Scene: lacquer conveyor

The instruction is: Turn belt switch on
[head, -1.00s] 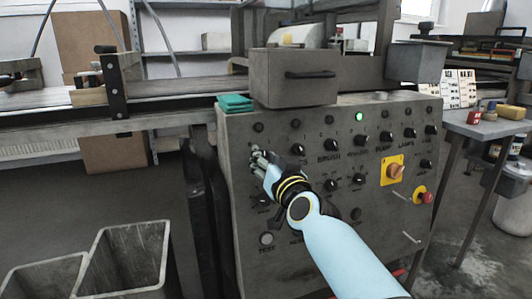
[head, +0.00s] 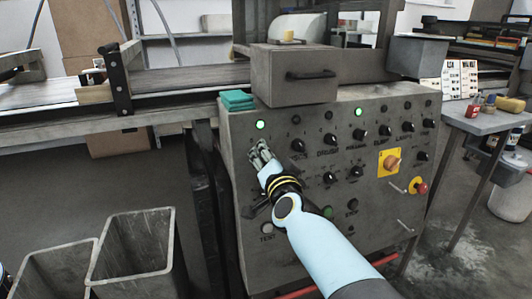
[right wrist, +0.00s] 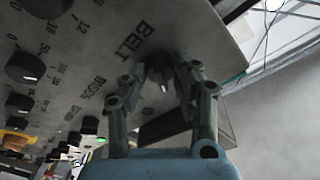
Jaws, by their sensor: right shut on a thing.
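The grey control panel (head: 300,240) has rows of black knobs and lamps. In the right wrist view the belt switch (right wrist: 163,75) is a dark knob beside the printed word BELT (right wrist: 131,42). My right gripper (right wrist: 162,84) has its fingers closed around this knob. In the head view my right gripper (head: 260,151) is at the panel's upper left, and it hides the knob there. The lamp (head: 260,125) just above it glows green. My left gripper is not in view.
Another green lamp (head: 359,112) is lit further right. A red emergency button (head: 421,188) and an orange rotary switch (head: 391,161) are at the panel's right. A grey box (head: 290,88) and green cloths (head: 237,100) lie on top. Two open bins (head: 137,215) stand at lower left.

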